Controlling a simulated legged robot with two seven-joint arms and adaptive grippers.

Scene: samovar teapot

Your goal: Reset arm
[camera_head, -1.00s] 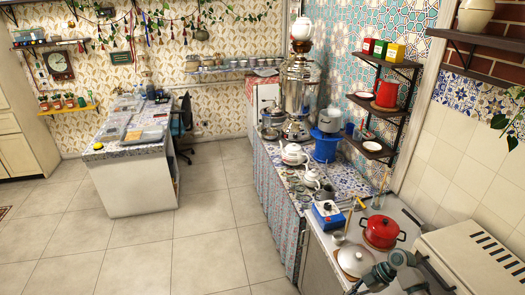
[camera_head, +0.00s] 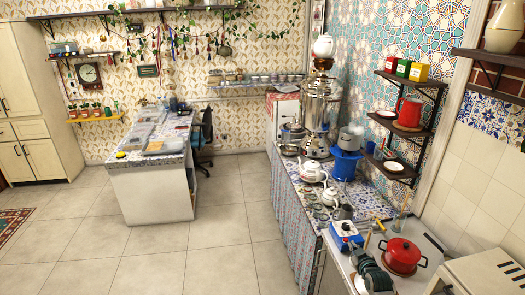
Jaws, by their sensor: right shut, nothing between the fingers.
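My right gripper (camera_head: 369,270) shows at the bottom edge, over the front of the stove counter. Its dark fingers are shut and empty, left of the red pot (camera_head: 402,254) and below the blue box (camera_head: 346,235). My left gripper is out of view. The tall metal samovar (camera_head: 316,112) stands farther back on the patterned counter, with a white teapot (camera_head: 323,45) on top. Two more white teapots, one at the back (camera_head: 311,171) and one nearer (camera_head: 330,198), stand in front of it.
Wall shelves (camera_head: 408,130) with a red jug (camera_head: 409,113) jut out at the right. A desk (camera_head: 151,175) stands left of centre. The tiled floor (camera_head: 200,255) between is clear.

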